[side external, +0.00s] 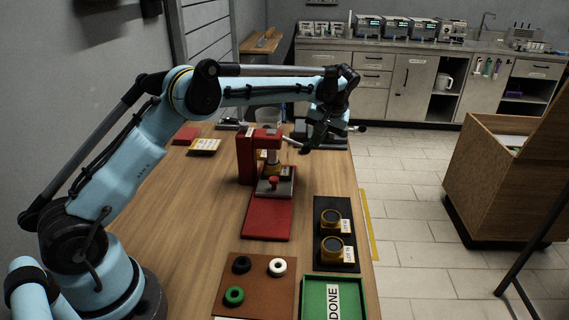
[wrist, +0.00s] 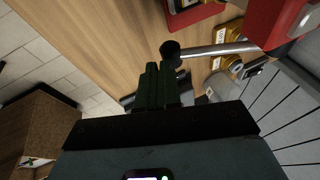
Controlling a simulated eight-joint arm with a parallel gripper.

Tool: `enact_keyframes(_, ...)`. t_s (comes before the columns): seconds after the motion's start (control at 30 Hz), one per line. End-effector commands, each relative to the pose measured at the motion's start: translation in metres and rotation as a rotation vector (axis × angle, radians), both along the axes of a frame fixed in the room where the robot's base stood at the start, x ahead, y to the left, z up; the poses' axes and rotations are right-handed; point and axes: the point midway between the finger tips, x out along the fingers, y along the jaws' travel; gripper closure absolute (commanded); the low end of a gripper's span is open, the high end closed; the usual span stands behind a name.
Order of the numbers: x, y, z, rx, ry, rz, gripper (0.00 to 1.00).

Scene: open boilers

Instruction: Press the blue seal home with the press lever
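The red press (side external: 246,160) stands on the wooden table. Its silver lever (wrist: 215,49) reaches toward my gripper and ends in a black ball knob (wrist: 171,50). My gripper (side external: 310,147) is at the lever's end, right of the press. In the wrist view the two dark fingers (wrist: 158,68) lie side by side with no clear gap, and look shut. The knob is just past the fingertips; I cannot tell whether they touch. A brass-coloured part (side external: 272,158) shows under the press head. No blue seal is visible; the inside of the press is hidden.
A brown board (side external: 255,298) holds black, white and green rings. A black tray (side external: 335,212) holds two brass parts with labels. A green tray (side external: 313,300) marked DONE stands at the front. The table's right edge is close to the black tray.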

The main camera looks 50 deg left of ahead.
Motion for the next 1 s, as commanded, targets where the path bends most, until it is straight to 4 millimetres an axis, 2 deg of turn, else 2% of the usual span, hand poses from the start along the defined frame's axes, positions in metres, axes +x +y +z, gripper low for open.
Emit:
enact_keyframes(0.17, 0.0, -0.002, 0.001, -0.004, -0.001, -0.002, 1.0)
enact_keyframes(0.27, 0.0, -0.005, 0.008, -0.003, -0.001, -0.001, 1.0)
enact_keyframes(0.7, -0.002, -0.036, 0.082, -0.001, 0.0, -0.002, 1.0)
enact_keyframes(1.0, -0.003, -0.047, 0.107, -0.001, -0.001, 0.0, 1.0)
